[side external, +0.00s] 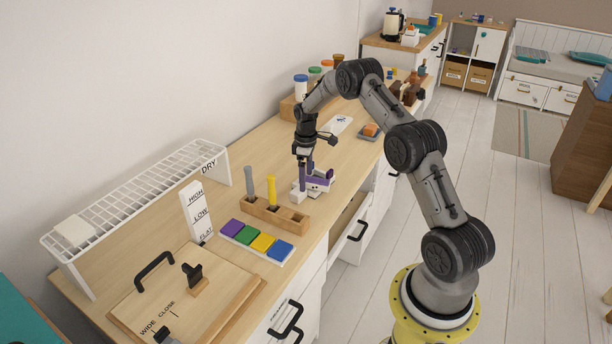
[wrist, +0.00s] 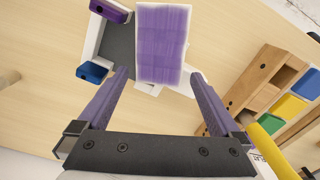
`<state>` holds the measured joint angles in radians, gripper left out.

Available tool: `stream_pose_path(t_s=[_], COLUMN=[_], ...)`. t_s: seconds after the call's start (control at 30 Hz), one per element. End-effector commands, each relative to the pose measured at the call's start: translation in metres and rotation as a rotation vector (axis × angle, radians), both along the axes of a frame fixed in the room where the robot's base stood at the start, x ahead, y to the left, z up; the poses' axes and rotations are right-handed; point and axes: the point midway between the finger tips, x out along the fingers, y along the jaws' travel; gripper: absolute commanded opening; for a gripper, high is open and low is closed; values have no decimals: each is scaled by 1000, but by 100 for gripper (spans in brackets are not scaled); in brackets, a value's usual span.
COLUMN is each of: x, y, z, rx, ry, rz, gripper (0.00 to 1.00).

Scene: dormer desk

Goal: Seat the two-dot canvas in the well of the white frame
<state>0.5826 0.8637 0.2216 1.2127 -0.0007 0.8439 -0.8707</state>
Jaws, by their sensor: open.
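My gripper (wrist: 158,76) is open, with its two purple fingers apart. In the side external view my gripper (side external: 304,172) is low over the desk. A purple panel with pale edges (wrist: 163,43), apparently the canvas, lies just beyond and between the fingertips; I see no dots on it. The white frame (wrist: 93,40) is partly behind the panel, its dark grey well (wrist: 118,48) showing at the left. The panel overlaps the frame's right part; I cannot tell whether they touch. In the side external view the white frame (side external: 322,188) is partly hidden by my gripper.
A purple block (wrist: 109,11) and a blue block (wrist: 92,72) sit at the frame's left side. A wooden peg holder (side external: 262,212) with grey and yellow pegs stands close by, beside several coloured tiles (side external: 258,243). A white wire rack (side external: 150,195) stands along the wall.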

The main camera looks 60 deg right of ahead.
Motion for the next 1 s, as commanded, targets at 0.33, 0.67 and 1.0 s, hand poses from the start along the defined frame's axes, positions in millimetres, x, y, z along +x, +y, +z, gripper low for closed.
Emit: stream_pose_path(t_s=[0.33, 0.67, 1.0], x=[1, 1, 0], y=[0, 0, 5], z=[31, 98, 135], rx=[-2, -2, -4], ry=[-4, -4, -7], rz=[0, 0, -1], gripper=[100, 100, 100])
